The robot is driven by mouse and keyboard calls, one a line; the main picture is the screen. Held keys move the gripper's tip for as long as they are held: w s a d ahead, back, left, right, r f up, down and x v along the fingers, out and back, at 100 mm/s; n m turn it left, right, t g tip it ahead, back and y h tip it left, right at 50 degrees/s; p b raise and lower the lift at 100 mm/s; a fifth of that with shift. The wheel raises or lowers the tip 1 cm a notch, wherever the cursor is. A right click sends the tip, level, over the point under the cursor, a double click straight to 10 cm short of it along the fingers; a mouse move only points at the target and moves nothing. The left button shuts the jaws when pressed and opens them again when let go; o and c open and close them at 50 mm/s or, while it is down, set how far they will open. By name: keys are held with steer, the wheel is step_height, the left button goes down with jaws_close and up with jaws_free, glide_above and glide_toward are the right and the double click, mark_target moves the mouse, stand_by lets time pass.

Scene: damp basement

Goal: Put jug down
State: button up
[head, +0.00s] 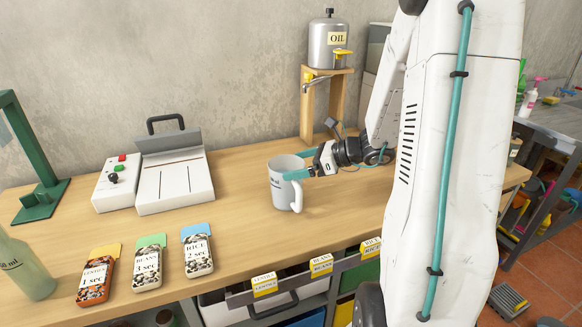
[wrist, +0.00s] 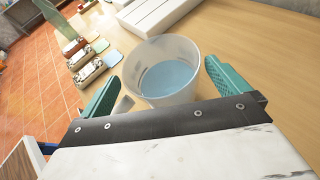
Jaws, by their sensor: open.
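The jug (head: 283,186) is a pale, translucent cup with a handle on its right side, standing upright on the wooden table (head: 240,240). In the wrist view the jug (wrist: 163,62) shows from above with bluish liquid inside. My gripper (head: 297,176) is at the jug's right side, near its upper half. Its teal fingers (wrist: 160,85) are spread on either side of the jug, with a visible gap on the right. On the left, the finger is near the handle, and I cannot tell whether they touch.
A white device with a control box (head: 117,183) stands at the back left. Packets labelled lentils (head: 97,276), beans (head: 148,263) and rice (head: 198,251) lie at the front left. A green bottle (head: 27,266) is at the left edge.

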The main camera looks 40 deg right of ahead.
steer(key=v, duration=0.9)
steer(key=s+a+r+n+g, duration=0.2)
steer(key=s+a+n+g, duration=0.15)
steer(key=a+n, duration=0.4)
steer(key=s+a+r+n+g, duration=0.2)
steer(key=a+n+g, duration=0.25)
steer(key=a, duration=0.55)
steer(key=s+a+r+n+h, duration=0.1)
steer(key=s+a+n+h, duration=0.1)
steer(key=s+n+h, duration=0.2)
steer(key=s+a+r+n+g+h, duration=0.1)
steer(key=s+a+n+h, duration=0.2)
steer(key=s+n, duration=0.6)
steer(key=shift+r+n+h, duration=0.25)
steer(key=shift+n+h, duration=0.45)
steer(key=shift+n, duration=1.2)
steer(key=shift+s+a, duration=0.1)
steer(key=shift+s, duration=0.05)
